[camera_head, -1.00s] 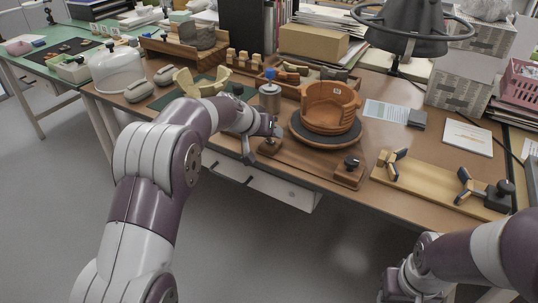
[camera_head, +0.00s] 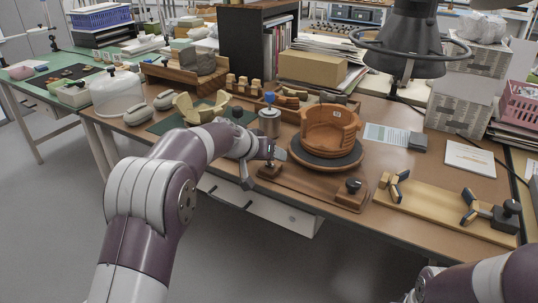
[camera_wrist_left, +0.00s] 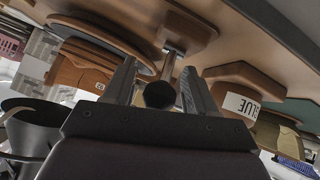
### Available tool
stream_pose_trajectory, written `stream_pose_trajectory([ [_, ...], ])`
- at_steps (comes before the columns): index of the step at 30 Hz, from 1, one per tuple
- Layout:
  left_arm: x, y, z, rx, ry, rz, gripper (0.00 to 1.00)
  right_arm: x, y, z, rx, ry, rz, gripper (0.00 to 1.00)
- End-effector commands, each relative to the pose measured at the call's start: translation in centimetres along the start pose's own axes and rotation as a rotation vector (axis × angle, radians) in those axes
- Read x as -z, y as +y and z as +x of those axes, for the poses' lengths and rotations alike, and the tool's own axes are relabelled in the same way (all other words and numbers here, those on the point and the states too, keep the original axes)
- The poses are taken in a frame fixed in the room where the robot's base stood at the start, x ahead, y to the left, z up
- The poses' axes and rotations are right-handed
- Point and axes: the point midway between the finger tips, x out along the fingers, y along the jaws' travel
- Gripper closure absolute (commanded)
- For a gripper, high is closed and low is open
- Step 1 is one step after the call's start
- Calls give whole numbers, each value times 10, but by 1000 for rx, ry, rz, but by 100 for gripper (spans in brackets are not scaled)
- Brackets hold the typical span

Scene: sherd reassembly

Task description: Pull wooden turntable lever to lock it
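The turntable (camera_head: 348,164) is a dark round disc on a wooden base (camera_head: 312,186), carrying a partly assembled terracotta pot (camera_head: 328,128). The lever stands at the left end of the base. In the left wrist view its dark round knob (camera_wrist_left: 159,95) and short metal shaft (camera_wrist_left: 172,62) show, rising from the wooden base (camera_wrist_left: 150,32). My left gripper (camera_head: 274,153) is at this lever. In the wrist view its two fingers (camera_wrist_left: 160,85) are apart, one on each side of the knob, with visible gaps. My right gripper is out of view; only part of my right arm shows.
A black knob (camera_head: 353,187) sits at the base's right end. A wooden board with clamps (camera_head: 440,205) lies to the right. A ringed lamp (camera_head: 412,45) hangs over the back right.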

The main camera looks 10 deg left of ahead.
Motion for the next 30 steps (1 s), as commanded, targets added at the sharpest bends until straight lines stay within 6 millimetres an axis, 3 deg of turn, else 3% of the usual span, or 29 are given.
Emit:
stream_pose_trajectory([
  [4,0,0,-5,0,0,0,44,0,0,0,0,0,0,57],
  [7,1,0,-19,1,1,0,44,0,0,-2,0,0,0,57],
  [19,1,0,-111,2,2,0,44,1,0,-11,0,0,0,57],
  [24,0,0,-126,1,0,-1,44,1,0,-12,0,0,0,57],
  [30,0,0,-127,0,0,0,44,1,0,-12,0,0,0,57],
])
